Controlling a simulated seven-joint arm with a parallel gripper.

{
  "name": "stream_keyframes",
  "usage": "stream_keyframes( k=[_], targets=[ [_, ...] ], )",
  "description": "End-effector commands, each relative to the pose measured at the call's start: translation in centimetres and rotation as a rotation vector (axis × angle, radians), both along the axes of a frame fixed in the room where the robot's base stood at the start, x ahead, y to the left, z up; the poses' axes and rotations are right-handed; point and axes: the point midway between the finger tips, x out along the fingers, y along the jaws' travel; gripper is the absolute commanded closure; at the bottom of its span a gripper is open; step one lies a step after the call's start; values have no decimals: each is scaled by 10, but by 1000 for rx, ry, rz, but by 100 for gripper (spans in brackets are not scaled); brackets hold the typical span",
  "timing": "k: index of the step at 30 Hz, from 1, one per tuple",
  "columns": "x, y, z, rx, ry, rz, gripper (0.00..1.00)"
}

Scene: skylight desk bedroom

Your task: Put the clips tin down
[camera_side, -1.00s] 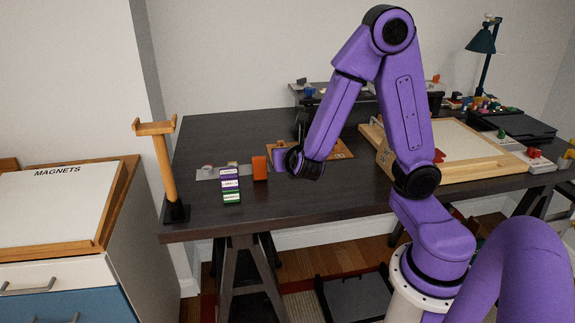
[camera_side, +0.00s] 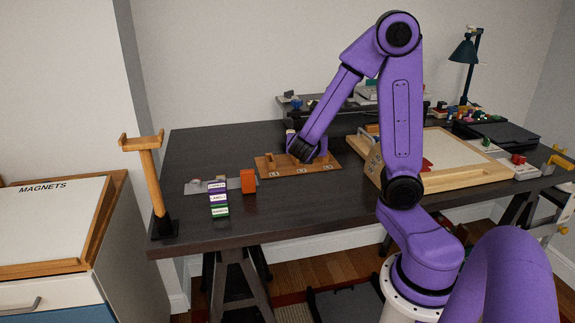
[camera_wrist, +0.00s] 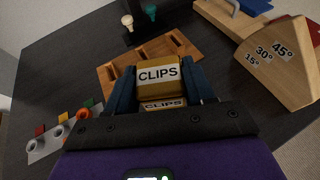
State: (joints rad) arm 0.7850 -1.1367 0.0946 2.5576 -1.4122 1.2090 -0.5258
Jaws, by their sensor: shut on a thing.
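The clips tin (camera_wrist: 158,75) has a yellow lid and a white label reading CLIPS; a second CLIPS label shows on its near side. My gripper (camera_wrist: 157,88) has its blue fingers on either side of the tin and is shut on it. A wooden board (camera_side: 322,170) with small numbered labels lies on the desk below my wrist. In the wrist view the board (camera_wrist: 193,58) shows slots and lies beyond and beneath the tin. The gap under the tin cannot be judged. In the side view my wrist largely hides the fingers and tin.

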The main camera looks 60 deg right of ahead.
Motion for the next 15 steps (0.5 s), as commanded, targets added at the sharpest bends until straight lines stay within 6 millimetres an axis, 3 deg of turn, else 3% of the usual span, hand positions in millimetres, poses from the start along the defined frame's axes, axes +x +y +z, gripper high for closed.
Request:
stream_keyframes(
  k=[7, 15],
  targets=[
    [15, -8, -8, 0, 2, -1, 78],
    [57, -32, -30, 0, 4, -1, 78]
  ],
)
